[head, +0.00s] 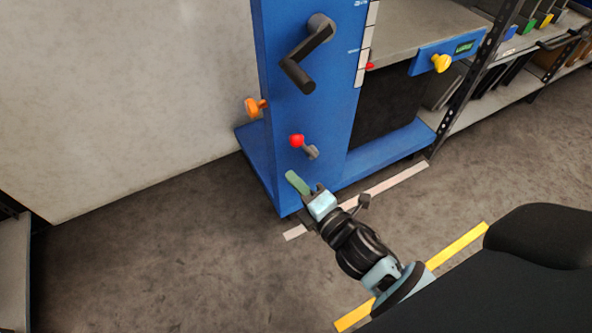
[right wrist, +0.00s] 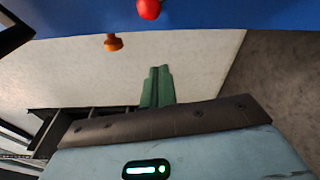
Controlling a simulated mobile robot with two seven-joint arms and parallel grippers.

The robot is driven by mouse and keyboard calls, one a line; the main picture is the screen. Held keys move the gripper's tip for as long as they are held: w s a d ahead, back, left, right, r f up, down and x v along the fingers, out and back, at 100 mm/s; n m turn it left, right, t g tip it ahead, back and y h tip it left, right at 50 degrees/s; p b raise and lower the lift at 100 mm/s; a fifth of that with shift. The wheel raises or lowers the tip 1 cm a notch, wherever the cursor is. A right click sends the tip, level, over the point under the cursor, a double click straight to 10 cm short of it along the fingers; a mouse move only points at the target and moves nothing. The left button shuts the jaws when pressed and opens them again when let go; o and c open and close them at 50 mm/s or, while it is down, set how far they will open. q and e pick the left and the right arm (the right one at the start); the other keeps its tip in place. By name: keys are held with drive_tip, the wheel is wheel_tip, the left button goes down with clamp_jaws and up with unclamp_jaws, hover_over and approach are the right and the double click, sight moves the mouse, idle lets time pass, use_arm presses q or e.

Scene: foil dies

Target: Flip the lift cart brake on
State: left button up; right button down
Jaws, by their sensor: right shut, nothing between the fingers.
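The blue lift cart (head: 290,110) stands ahead of me. Its lever with a red ball knob (head: 297,141) sticks out low on the column, and a short grey arm joins the knob to a pivot at its lower right. The red knob also shows at the top edge of the right wrist view (right wrist: 149,9). My right gripper (head: 292,178), with green fingers, is just below the red knob and apart from it. Its fingers (right wrist: 157,86) are together and hold nothing. My left gripper is not in view.
A black crank handle (head: 308,55) sits higher on the column. An orange knob (head: 254,106) juts from the column's left side and a yellow knob (head: 440,63) from the cart's right panel. Shelving stands at the right.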

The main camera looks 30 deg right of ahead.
sight(296, 139)
drive_tip(key=w, duration=0.2)
drive_tip(key=w+d+b, duration=0.1)
drive_tip(key=w, duration=0.2)
drive_tip(key=w+b, duration=0.1)
drive_tip(key=w, duration=0.2)
drive_tip(key=shift+d, duration=0.2)
drive_tip(key=shift+d+r, duration=0.25)
drive_tip(key=shift+d, duration=0.25)
drive_tip(key=shift+d+r+m, duration=0.3)
drive_tip(key=shift+m, duration=0.1)
drive_tip(key=shift+d, duration=0.1)
drive_tip(key=shift+d+r+m+p, duration=0.65)
drive_tip(key=shift+d+m+p, duration=0.15)
drive_tip(key=shift+m+p, duration=0.15)
drive_tip(key=d+m+p, duration=0.1)
drive_tip(key=d+m, duration=0.1)
drive_tip(key=d+r+m+t+p, duration=0.1)
drive_tip(key=d+m, duration=0.1)
drive_tip(key=d+m+p, duration=0.1)
drive_tip(key=d+m, duration=0.1)
drive_tip(key=shift+w+d+r, duration=0.1)
drive_tip(key=shift+d+r, duration=0.1)
drive_tip(key=shift+w+d+f+m+t+h+p, duration=0.15)
drive_tip(key=shift+d+f+m, duration=0.1)
drive_tip(key=shift+d+m, duration=0.75)
drive_tip(key=shift+s+d+f+m+t+h+p, duration=0.1)
drive_tip(key=shift+d+f+m+t+h+p, duration=0.1)
drive_tip(key=shift+d+m, duration=0.8)
